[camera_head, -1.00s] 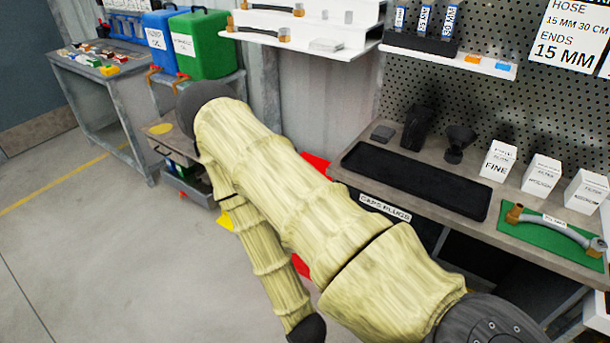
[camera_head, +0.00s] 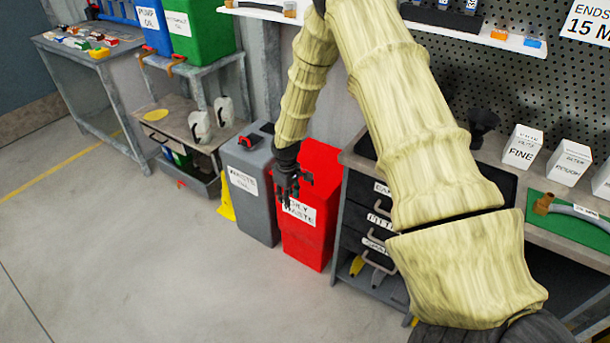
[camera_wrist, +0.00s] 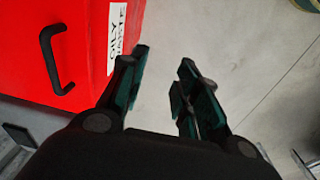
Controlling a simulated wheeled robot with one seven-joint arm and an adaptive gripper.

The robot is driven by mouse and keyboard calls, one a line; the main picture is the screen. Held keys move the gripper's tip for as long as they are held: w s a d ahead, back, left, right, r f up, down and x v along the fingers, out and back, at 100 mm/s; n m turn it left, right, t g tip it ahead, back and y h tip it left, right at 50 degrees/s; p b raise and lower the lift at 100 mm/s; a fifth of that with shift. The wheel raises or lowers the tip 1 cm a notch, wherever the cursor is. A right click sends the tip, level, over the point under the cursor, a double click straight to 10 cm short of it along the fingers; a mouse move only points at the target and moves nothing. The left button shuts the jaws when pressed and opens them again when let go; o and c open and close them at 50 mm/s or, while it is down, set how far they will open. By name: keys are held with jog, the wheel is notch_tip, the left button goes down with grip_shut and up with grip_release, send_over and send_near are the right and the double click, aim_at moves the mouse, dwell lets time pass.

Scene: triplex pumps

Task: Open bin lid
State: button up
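The red oily-waste bin (camera_head: 318,225) stands on the floor beside the workbench, and its lid (camera_head: 322,158) looks shut. In the wrist view the red lid (camera_wrist: 25,65) fills the upper left, with a black handle (camera_wrist: 55,60) on it. The white label (camera_wrist: 116,28) is on the adjoining front face. My gripper (camera_head: 286,197) hangs at the bin's front left, partly covering the label in the head view. In the wrist view my gripper (camera_wrist: 163,60) is open, with bare floor between its fingers. The handle is left of the fingers and apart from them.
A grey waste-oil bin (camera_head: 250,190) stands just left of the red bin, with a yellow wedge-shaped object (camera_head: 227,200) beside it. The workbench drawers (camera_head: 368,225) are close on the right. The floor (camera_head: 180,270) in front is clear.

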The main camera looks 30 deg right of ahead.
jog(key=w+d+r+h, duration=0.2)
jog(key=w+d+r, duration=0.5)
jog(key=d+r, duration=0.25)
jog(key=x, duration=1.1)
jog(key=shift+d, duration=0.2)
grip_shut()
